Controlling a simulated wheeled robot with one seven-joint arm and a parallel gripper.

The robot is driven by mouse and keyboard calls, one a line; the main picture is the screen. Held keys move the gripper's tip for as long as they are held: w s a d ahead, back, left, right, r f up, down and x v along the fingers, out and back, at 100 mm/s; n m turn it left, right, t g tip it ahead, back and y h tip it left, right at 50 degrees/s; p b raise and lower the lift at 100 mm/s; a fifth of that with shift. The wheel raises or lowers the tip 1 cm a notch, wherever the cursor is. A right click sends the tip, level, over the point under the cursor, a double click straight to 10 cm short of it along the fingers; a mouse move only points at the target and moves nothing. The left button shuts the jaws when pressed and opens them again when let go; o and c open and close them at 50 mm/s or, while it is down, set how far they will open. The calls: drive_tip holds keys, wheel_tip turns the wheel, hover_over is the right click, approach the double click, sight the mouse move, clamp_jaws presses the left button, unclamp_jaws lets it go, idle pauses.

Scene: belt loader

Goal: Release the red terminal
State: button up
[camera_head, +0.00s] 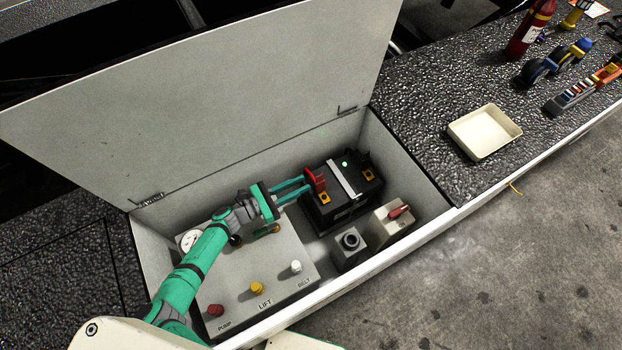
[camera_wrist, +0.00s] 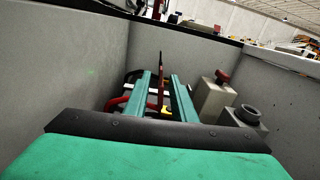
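The red terminal (camera_head: 316,180) stands upright at the left end of the black battery (camera_head: 338,210), inside the open grey compartment. My gripper (camera_head: 308,184) reaches in from the left, and its two teal fingers end at the red terminal. In the wrist view the red terminal (camera_wrist: 161,66) shows edge-on as a thin upright plate in line with the space between the fingertips (camera_wrist: 161,78). The fingers are apart, with a gap visible on each side of the plate. Whether the tips overlap the plate in depth is hard to tell.
A control box (camera_head: 255,265) with red, yellow and white knobs lies below my arm. The raised lid (camera_head: 210,90) is behind. A cream tray (camera_head: 484,132) sits on the deck.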

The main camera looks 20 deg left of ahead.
drive_tip(key=shift+v, duration=1.5)
